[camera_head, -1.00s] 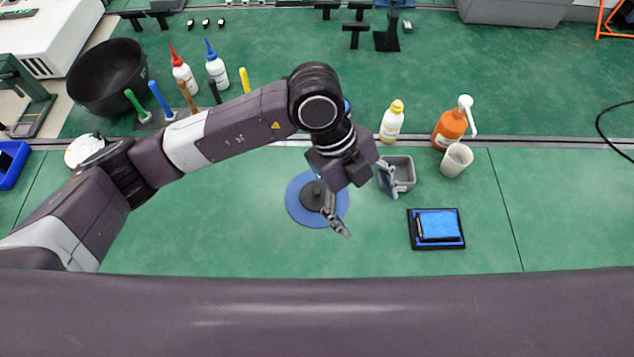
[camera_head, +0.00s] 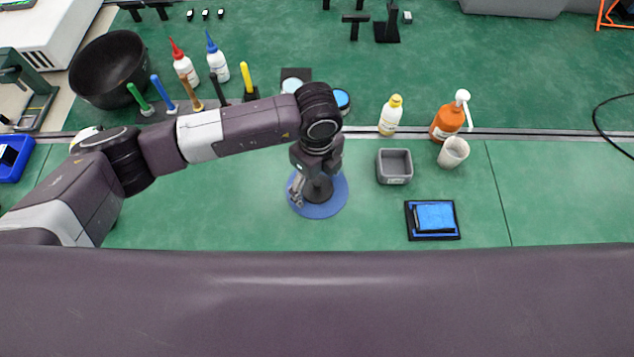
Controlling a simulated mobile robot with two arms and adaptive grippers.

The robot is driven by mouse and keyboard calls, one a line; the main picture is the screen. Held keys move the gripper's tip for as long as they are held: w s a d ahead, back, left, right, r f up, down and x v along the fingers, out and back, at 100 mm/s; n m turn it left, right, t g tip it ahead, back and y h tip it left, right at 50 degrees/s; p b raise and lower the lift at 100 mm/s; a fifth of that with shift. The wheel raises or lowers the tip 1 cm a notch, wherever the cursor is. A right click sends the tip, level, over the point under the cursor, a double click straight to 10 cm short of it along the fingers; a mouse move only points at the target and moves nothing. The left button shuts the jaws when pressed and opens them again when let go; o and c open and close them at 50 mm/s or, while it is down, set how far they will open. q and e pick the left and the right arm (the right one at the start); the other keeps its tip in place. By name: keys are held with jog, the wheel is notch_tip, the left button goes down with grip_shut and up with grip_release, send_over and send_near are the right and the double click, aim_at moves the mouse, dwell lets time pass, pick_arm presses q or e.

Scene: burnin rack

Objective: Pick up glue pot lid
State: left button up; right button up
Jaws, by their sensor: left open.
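My left gripper (camera_head: 311,186) points down over the blue round disc (camera_head: 331,209). One metallic finger shows at the left of a dark round piece (camera_head: 318,191) on the disc. My gripper is open, and its other finger is mostly hidden behind my wrist. I cannot tell whether the fingers touch the dark piece. No lid can be made out with certainty. Two round pots stand behind my forearm: one with a pale top (camera_head: 292,85) on a dark square, and one with a light blue top (camera_head: 341,99). My right gripper is not seen.
A grey square bin (camera_head: 394,167) stands right of the disc, with a black tray (camera_head: 409,235) holding a blue pad in front.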

pick_arm(q)
jog(key=c, duration=1)
jog(key=shift+c, duration=0.3)
jog(key=shift+r, duration=0.1)
